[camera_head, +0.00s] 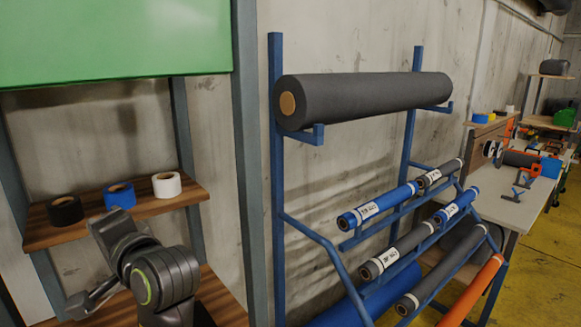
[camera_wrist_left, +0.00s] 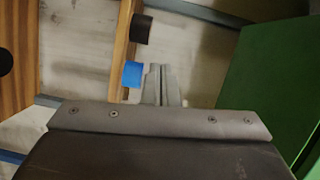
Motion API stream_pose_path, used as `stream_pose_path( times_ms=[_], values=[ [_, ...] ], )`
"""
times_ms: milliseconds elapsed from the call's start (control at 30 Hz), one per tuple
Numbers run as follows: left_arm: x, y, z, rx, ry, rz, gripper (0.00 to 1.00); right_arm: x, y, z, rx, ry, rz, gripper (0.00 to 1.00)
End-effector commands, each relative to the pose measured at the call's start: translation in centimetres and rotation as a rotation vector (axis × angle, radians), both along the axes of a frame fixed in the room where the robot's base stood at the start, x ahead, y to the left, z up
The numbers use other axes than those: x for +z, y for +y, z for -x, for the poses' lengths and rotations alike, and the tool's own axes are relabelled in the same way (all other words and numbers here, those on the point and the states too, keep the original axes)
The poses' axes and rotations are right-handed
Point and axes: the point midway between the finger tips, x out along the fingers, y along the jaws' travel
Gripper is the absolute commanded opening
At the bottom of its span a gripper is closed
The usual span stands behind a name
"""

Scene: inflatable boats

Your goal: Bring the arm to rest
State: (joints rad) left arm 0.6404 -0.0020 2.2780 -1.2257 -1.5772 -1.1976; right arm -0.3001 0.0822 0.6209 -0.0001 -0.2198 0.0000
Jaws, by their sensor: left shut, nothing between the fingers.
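My left arm (camera_head: 150,280) is folded in front of the shelves at the lower left of the head view. My left gripper (camera_wrist_left: 160,70) shows in the left wrist view with its two grey fingers together and nothing between them. It also seems to show in the head view (camera_head: 85,301) as a pale grey part beside the arm, pointing down and left. No object is held. My right arm and gripper are not in view.
A wooden shelf (camera_head: 150,208) close by holds a black roll (camera_head: 65,211), a blue roll (camera_head: 120,195) and a white roll (camera_head: 167,185). A green panel (camera_head: 120,40) hangs above. A blue rack (camera_head: 276,190) with fabric rolls stands right. Yellow floor (camera_head: 545,245) is open far right.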

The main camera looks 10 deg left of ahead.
Motion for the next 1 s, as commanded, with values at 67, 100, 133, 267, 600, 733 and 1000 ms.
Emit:
stream_pose_path(
  times_ms=[67, 100, 133, 267, 600, 733, 1000],
  values=[
    [-4.3, 0.5, -0.2, -0.053, 0.014, 0.064, 0.0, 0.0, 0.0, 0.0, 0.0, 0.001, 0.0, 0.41],
    [-6.3, 0.7, -0.2, -0.079, 0.016, 0.103, 0.0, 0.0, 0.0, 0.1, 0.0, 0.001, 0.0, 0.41],
    [-7.9, 0.7, -0.2, -0.098, 0.019, 0.134, 0.0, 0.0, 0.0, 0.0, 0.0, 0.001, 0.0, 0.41],
    [-14.4, 0.9, 0.9, -0.161, 0.031, 0.283, 0.0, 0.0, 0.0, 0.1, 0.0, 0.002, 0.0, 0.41],
    [-30.0, -0.6, 9.4, -0.173, 0.082, 0.771, 0.0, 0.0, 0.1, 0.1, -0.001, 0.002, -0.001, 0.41],
    [-34.2, -1.8, 14.0, -0.115, 0.104, 0.962, 0.0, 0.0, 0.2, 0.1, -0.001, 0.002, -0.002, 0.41],
    [-38.9, -4.3, 22.2, 0.047, 0.131, 1.253, 0.0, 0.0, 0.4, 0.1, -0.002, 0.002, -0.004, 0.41]
  ],
)
